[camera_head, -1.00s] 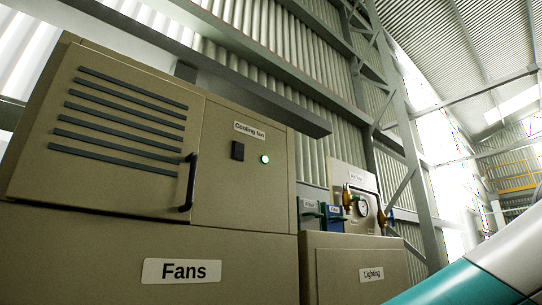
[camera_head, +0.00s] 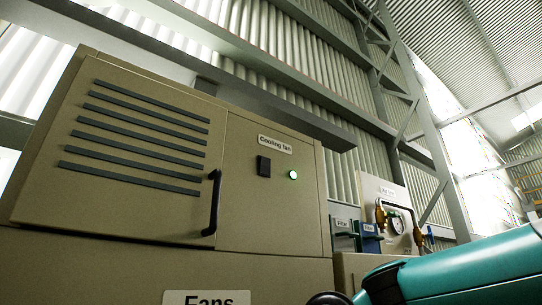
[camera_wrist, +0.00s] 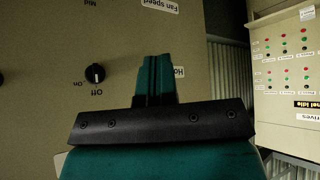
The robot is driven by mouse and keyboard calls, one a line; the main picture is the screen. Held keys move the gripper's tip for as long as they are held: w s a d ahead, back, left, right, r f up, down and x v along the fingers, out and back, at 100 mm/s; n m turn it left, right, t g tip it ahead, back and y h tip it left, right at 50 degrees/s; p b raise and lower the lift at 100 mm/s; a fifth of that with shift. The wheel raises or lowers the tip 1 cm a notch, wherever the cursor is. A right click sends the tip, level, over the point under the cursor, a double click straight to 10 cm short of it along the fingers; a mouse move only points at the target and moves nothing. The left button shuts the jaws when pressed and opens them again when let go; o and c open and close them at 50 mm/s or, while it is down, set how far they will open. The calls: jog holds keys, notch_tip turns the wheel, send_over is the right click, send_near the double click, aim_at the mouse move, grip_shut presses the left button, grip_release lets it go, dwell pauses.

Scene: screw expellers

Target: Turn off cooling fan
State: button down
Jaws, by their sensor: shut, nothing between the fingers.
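The tan fan cabinet (camera_head: 285,215) fills the left of the head view. Its "Cooling fan" label (camera_head: 275,144) sits above a black rocker switch (camera_head: 263,166) and a lit green lamp (camera_head: 293,175). My gripper (camera_wrist: 156,62) is shut and empty in the wrist view, in front of a tan panel; I cannot tell whether it touches. A black rotary knob (camera_wrist: 95,73) is left of the fingers, with "Off" and "On" labels appearing upside down. The cooling fan switch is not identifiable in the wrist view. My fingertips are not visible in the head view.
A black door handle (camera_head: 212,203) sticks out left of the switch. A gauge panel with valves (camera_head: 397,225) stands right of the fan cabinet. In the wrist view, a pale panel with red and green lamps (camera_wrist: 285,75) is at the right.

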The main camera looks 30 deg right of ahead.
jog(key=w+d+r+n+t+p, duration=0.1)
jog(key=w+d+r+n+t, duration=0.2)
jog(key=r, duration=0.7)
jog(key=w+d+r+t, duration=0.3)
jog(key=w+d+r, duration=0.2)
jog(key=r, duration=0.5)
jog(key=s+d+r+n+t+h+p, duration=0.1)
jog(key=d+r+n+t, duration=0.2)
jog(key=r, duration=0.9)
jog(key=s+d+r+n+t+h+p, duration=0.1)
jog(key=d+r+n+t, duration=0.3)
jog(key=r, duration=0.9)
jog(key=shift+s+d+r+t+h, duration=0.15)
jog(key=shift+s+r+t+h, duration=0.15)
jog(key=shift+s+h, duration=0.35)
jog(key=shift+s, duration=0.1)
